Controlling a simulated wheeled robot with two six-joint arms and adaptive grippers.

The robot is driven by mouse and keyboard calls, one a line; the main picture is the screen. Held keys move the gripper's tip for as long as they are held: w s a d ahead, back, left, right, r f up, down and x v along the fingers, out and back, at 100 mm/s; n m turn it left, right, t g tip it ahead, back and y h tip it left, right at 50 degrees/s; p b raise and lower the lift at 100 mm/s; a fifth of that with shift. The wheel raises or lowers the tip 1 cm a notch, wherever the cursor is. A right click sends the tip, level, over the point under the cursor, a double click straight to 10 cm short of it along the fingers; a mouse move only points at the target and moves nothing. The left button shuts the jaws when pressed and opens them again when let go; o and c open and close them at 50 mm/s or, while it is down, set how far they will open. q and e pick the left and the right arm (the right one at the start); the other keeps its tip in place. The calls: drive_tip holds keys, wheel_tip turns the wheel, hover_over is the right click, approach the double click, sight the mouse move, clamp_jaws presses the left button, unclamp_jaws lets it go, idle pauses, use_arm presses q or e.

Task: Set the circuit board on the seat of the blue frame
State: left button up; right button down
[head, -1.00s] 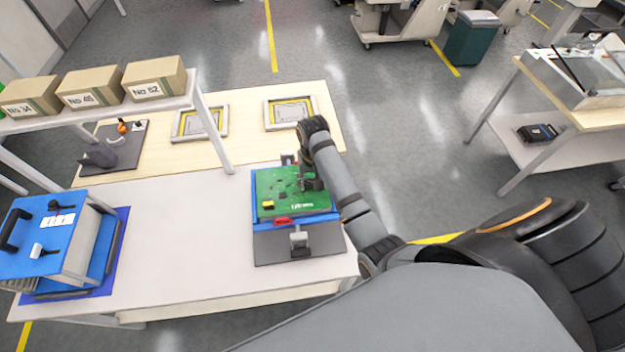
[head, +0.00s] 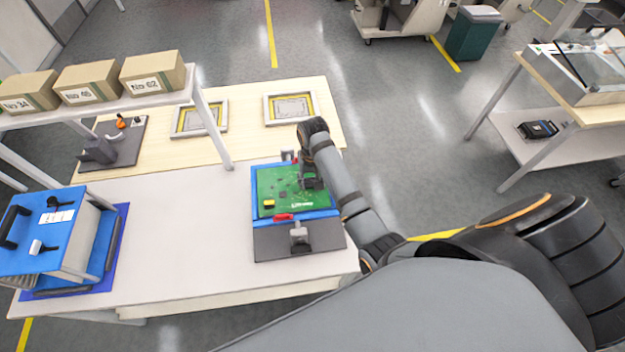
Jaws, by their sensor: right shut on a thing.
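The green circuit board (head: 279,189) lies at or just above the blue frame (head: 306,216); the blue rim shows along its left and front edges. I cannot tell whether it rests fully on the seat. My right gripper (head: 312,184) is shut on the board's right side, coming from above; its arm hides the right edge and part of the frame. The frame is on a dark grey base plate (head: 270,245) with a red part (head: 284,217) and a clamp (head: 300,238) at the front. My left gripper is not in view.
A blue-topped box (head: 45,232) stands on a blue mat at the left. Cartons (head: 88,82) sit on a raised shelf. Two yellow-edged frames (head: 290,108) and a dark plate with a grey device (head: 98,150) lie at the back. The white table's middle (head: 185,225) is clear.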

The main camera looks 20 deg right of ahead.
drive_tip(key=shift+f, duration=0.55)
idle(0.6)
drive_tip(key=c, duration=0.6)
unclamp_jaws()
wheel_tip(320, 180, up, 8)
drive_tip(key=shift+f, duration=0.25)
drive_tip(key=shift+s, duration=0.1)
